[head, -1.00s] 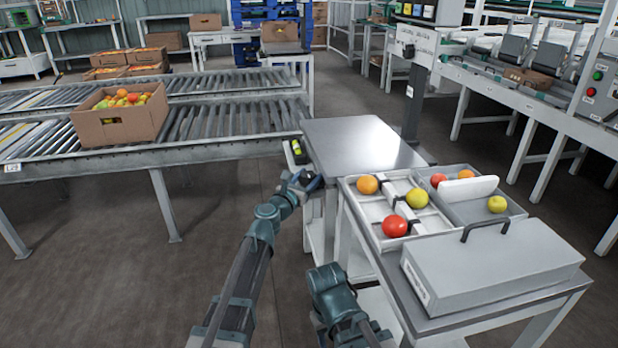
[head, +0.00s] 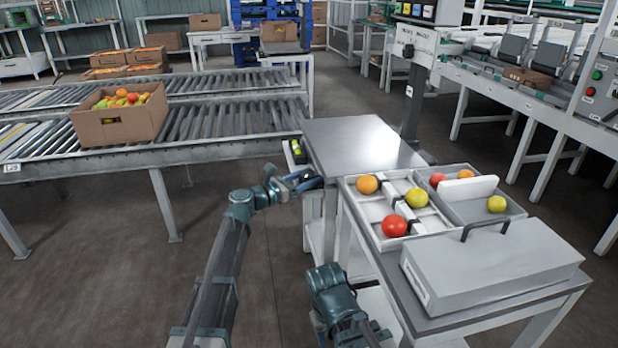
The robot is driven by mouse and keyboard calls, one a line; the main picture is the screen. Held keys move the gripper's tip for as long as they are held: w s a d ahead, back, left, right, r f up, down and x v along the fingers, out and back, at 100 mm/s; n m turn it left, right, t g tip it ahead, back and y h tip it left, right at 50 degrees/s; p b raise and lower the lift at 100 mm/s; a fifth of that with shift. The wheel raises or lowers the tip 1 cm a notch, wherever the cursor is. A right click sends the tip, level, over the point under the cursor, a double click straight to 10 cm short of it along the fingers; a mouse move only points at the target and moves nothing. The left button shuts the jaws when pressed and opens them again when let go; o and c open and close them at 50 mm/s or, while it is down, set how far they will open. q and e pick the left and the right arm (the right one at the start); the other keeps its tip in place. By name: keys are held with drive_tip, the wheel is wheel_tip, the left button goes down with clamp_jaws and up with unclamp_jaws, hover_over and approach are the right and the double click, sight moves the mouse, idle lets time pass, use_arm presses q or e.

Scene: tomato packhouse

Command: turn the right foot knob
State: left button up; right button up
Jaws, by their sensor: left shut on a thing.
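A scale with a flat steel platform (head: 362,143) stands in the middle. A yellow-green spirit level (head: 296,147) sits on a holder at its left side. My left gripper (head: 309,183) is at the scale's near left corner, below the platform edge and nearer to me than the level. It is shut on a small dark foot knob there, and its fingers hide most of the knob. I cannot read the bubble at this size. My right arm shows only at the bottom middle; its gripper is not in view.
A grey bench (head: 440,318) at the right holds a tray (head: 372,209) of tomatoes and a grey case (head: 493,262) with a handle. A roller conveyor (head: 215,121) with a tomato carton (head: 118,124) runs at the left. The scale's dark post (head: 413,105) rises behind the platform. Floor at lower left is clear.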

use_arm(q)
drive_tip(key=shift+m+g+h, duration=1.1)
drive_tip(key=shift+m+g, duration=0.4)
drive_tip(key=shift+g, duration=0.5)
drive_tip(key=shift+s+g, duration=0.1)
drive_tip(key=shift+g, duration=0.2)
drive_tip(key=shift+d, duration=0.1)
drive_tip(key=o, duration=1.4)
drive_tip(key=shift+c, duration=0.2)
drive_tip(key=v, duration=1.4)
drive_tip(key=shift+f, duration=0.2)
